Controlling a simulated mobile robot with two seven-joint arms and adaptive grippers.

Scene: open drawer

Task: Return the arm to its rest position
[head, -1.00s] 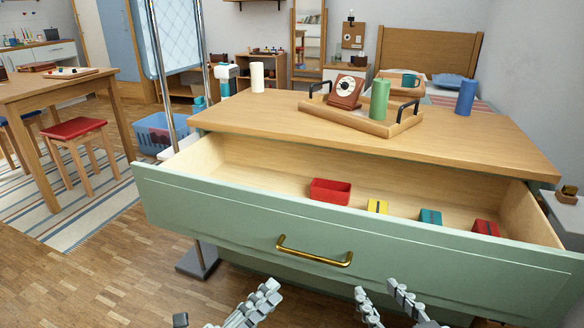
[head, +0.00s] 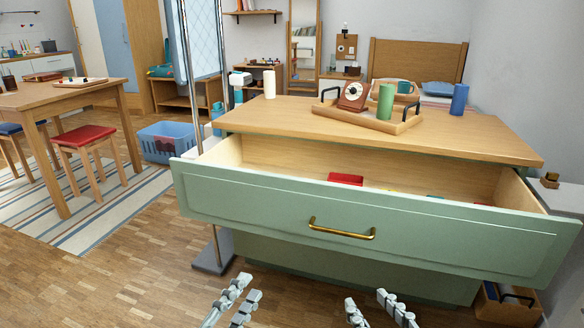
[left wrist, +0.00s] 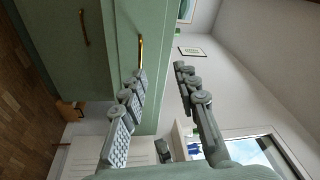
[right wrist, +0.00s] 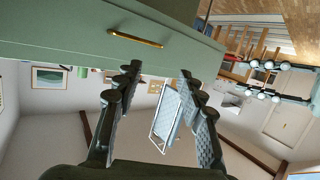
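The green drawer (head: 270,212) of the dresser stands open, with a brass handle (head: 342,230) on its front. My left gripper (head: 243,298) is at the bottom of the head view, in front of and below the drawer front. It is open and empty, and its spread fingers show in the left wrist view (left wrist: 160,82). My right gripper (head: 370,302) is to its right, also below the drawer front. It is open and empty, with spread fingers in the right wrist view (right wrist: 158,75). Neither gripper touches the handle.
A red box (head: 345,179) and other small blocks lie in the drawer, partly hidden by its front. On the dresser top (head: 290,118) stand a tray (head: 405,126), a green cylinder (head: 386,101), a blue cylinder (head: 459,99) and a white cylinder (head: 269,84). The floor at left front (head: 110,275) is clear.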

